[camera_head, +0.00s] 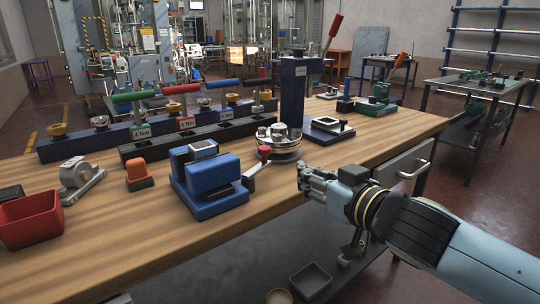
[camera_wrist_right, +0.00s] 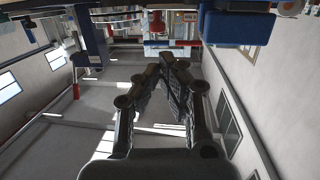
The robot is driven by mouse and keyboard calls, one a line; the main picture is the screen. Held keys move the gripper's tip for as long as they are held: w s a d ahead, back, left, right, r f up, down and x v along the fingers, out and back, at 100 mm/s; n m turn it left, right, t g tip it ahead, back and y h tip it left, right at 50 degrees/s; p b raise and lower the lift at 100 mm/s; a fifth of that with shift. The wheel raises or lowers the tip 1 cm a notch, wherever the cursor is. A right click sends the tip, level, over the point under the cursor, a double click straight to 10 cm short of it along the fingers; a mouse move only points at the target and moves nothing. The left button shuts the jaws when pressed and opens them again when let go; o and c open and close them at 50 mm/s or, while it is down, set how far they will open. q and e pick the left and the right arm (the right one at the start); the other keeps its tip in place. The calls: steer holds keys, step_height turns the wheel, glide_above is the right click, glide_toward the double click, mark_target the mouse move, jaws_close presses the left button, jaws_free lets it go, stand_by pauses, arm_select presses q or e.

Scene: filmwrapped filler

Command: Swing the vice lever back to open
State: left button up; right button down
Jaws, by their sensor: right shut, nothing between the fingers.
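The blue vice (camera_head: 208,187) stands on the wooden bench near its front edge, left of centre in the head view. Its lever (camera_head: 254,170) is on the vice's right side, slants up to the right and ends in a red knob (camera_head: 264,151). My right gripper (camera_head: 306,174) is at the bench's front edge, to the right of the lever and apart from it. In the right wrist view its fingers (camera_wrist_right: 172,58) are together with nothing between them. My left gripper is not in view.
A round metal fixture (camera_head: 284,148) stands just behind the lever. A red bin (camera_head: 30,218), an orange block (camera_head: 139,175) and a metal tool (camera_head: 80,180) lie to the left. Torque wrench stands (camera_head: 95,137) line the back. The front bench top is clear.

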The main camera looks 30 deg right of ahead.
mark_target(266, 152)
steer(key=w, duration=0.4)
steer(key=w+f+p, duration=0.1)
steer(key=w, duration=0.4)
steer(key=w+p, duration=0.1)
steer(key=w, duration=0.3)
steer(key=shift+w+d+f, duration=0.35)
steer(key=shift+d+f, duration=0.05)
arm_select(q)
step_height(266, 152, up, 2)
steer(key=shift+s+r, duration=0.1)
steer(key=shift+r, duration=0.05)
